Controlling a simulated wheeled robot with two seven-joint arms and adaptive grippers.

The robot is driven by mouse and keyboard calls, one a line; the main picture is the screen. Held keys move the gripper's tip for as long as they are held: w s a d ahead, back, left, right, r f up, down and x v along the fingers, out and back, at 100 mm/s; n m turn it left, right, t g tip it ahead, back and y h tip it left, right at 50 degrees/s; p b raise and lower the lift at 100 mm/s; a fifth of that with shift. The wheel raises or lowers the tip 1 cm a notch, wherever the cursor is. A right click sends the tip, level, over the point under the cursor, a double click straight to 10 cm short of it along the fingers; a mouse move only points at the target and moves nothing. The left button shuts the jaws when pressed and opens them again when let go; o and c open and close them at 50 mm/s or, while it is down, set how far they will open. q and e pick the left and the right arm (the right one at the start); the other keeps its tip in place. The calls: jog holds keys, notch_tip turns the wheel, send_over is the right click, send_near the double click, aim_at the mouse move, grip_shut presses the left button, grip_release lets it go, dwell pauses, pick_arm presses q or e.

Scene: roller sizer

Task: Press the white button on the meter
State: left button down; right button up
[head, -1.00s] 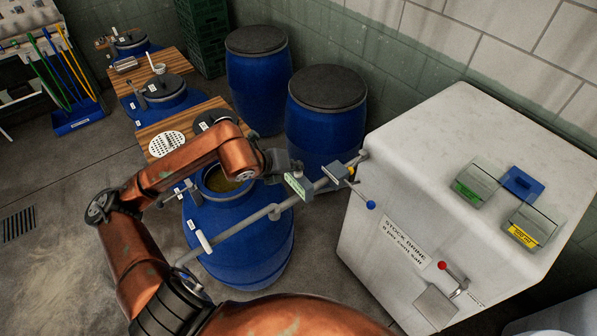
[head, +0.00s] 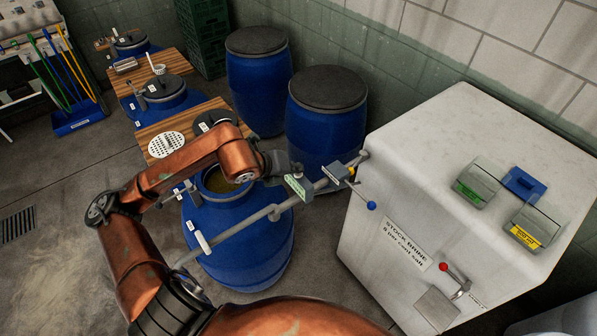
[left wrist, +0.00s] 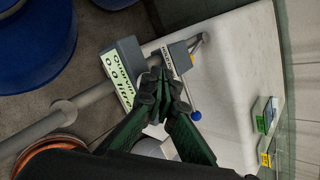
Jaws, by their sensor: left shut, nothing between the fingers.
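The meter (head: 297,187) is a small grey box with a pale green face, mounted on the grey pipe in the head view. In the left wrist view the meter (left wrist: 122,72) shows its face side-on, with dark lettering and small round marks; I cannot tell which is the white button. My left gripper (head: 287,165) is beside the meter at the end of my orange arm. In the left wrist view its dark fingers (left wrist: 160,88) are shut and empty, just right of the meter; contact cannot be told. My right gripper is not in view.
A second grey box (head: 336,171) sits on the pipe (head: 240,230) to the right, near a blue-knobbed lever (head: 371,205). A large white brine tank (head: 470,130) stands right. An open blue barrel (head: 245,245) is below the pipe; lidded barrels (head: 327,125) stand behind.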

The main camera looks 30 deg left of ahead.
pick_arm(q)
jog(key=shift+r, duration=0.1)
jog(key=shift+r+p, duration=0.3)
jog(key=shift+r, duration=0.55)
jog(key=shift+r+p, duration=0.95)
jog(key=shift+r, duration=1.6)
